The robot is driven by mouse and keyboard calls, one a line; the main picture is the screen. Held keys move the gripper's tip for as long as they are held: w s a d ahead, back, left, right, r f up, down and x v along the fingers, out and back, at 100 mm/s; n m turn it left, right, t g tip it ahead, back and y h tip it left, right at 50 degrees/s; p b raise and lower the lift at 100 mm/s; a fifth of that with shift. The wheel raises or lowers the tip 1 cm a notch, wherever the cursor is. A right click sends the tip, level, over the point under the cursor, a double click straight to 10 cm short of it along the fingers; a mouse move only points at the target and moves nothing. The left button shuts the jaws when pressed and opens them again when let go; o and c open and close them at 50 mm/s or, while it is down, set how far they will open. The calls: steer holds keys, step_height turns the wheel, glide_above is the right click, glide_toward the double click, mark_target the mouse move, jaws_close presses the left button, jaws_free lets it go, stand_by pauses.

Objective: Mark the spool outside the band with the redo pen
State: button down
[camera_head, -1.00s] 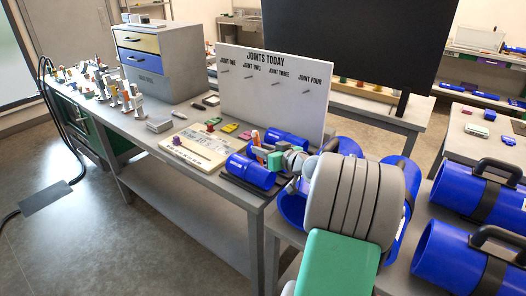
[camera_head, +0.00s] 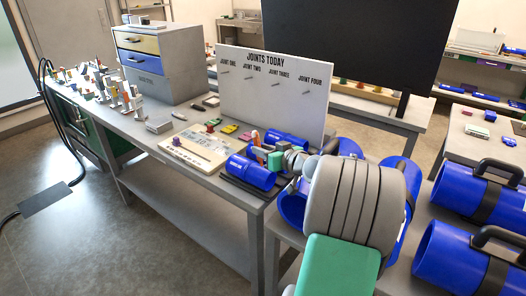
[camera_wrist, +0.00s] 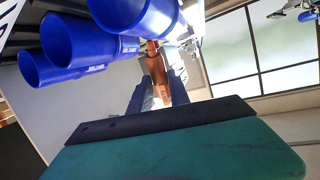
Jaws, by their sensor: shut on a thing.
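My gripper (camera_head: 265,154) is above the bench's near right end, close to the blue spools. In the wrist view my gripper (camera_wrist: 158,93) is shut on an orange pen-like thing (camera_wrist: 155,66), which I take to be the redo pen. In the head view a small orange and white end of the pen (camera_head: 255,137) shows over the spools. One blue spool (camera_head: 247,172) lies on a dark holder at the bench edge. Another blue spool (camera_head: 286,140) lies behind it, partly hidden by my arm. Blue pipe ends (camera_wrist: 70,42) also fill the wrist view's upper left. I cannot read any band on the spools.
A white "JOINTS TODAY" board (camera_head: 272,88) with pegs stands behind the spools. A cream plate (camera_head: 193,150) lies left of them, with small coloured blocks behind it. A grey drawer box (camera_head: 160,75) stands farther left. Large handled blue pipes (camera_head: 470,190) lie at right.

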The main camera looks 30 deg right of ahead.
steer(key=shift+f+b, duration=0.45)
steer(key=shift+b, duration=0.25)
stand_by(2.5)
steer(key=shift+r, duration=0.1)
steer(key=shift+r+p, duration=0.4)
steer(key=shift+r, duration=1.1)
steer(key=shift+r+p, duration=1.1)
steer(key=shift+r, duration=1.45)
